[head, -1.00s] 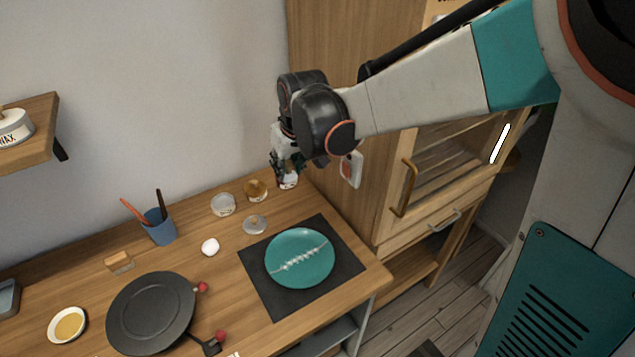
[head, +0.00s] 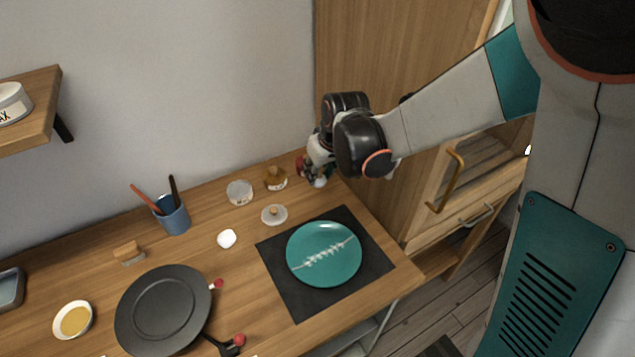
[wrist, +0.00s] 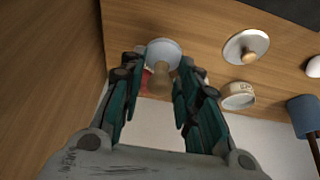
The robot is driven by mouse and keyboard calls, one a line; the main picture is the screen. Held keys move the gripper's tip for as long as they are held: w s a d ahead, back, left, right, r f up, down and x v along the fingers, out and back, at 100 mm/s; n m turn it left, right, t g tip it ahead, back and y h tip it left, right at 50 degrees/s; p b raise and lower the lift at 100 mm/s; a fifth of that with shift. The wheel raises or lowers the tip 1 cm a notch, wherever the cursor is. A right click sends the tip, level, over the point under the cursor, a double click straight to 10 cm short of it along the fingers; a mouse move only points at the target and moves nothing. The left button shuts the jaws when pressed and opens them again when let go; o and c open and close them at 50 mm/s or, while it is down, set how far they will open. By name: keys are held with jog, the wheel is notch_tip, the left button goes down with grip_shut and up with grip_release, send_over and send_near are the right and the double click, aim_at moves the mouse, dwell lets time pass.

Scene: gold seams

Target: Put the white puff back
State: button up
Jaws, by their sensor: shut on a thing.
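My gripper (head: 316,176) is at the far right corner of the wooden table, close to the wooden cabinet side. It is shut on the white puff, whose pale round end (head: 320,182) shows just below the fingers. In the wrist view the gripper (wrist: 160,92) has its fingers around a brownish handle, and the pale round end (wrist: 164,50) points away from the camera. The puff appears above or near the tabletop; I cannot tell whether it touches.
A reddish thing (head: 301,166) is beside my gripper. An amber-topped jar (head: 276,179), a pale jar (head: 239,192), a knobbed lid (head: 274,215) and a white lump (head: 227,239) stand nearby. A teal plate (head: 324,270) lies on a dark mat (head: 288,292).

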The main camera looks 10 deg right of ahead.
aim_at(319, 185)
jog(key=shift+f+b, duration=0.85)
jog(key=shift+f, duration=1.85)
jog(key=shift+f, duration=0.2)
jog(key=o, duration=0.9)
jog(key=shift+r, duration=0.1)
jog(key=shift+o, duration=0.2)
jog(key=p+v, duration=0.4)
jog(key=v, duration=0.8)
jog(key=s+d+r+m+t, duration=0.1)
jog(key=s+d+r, duration=0.2)
jog(key=s, duration=0.3)
jog(key=s+d+r+m+t+h, duration=0.1)
jog(key=s+d+r+m, duration=0.1)
jog(key=s, duration=0.4)
jog(key=s+d+r+m+t, duration=0.1)
jog(key=s+d+r, duration=0.4)
jog(key=s, duration=0.2)
jog(key=shift+r+m+h, duration=0.2)
jog(key=shift+m+h, duration=0.1)
jog(key=shift+h, duration=0.1)
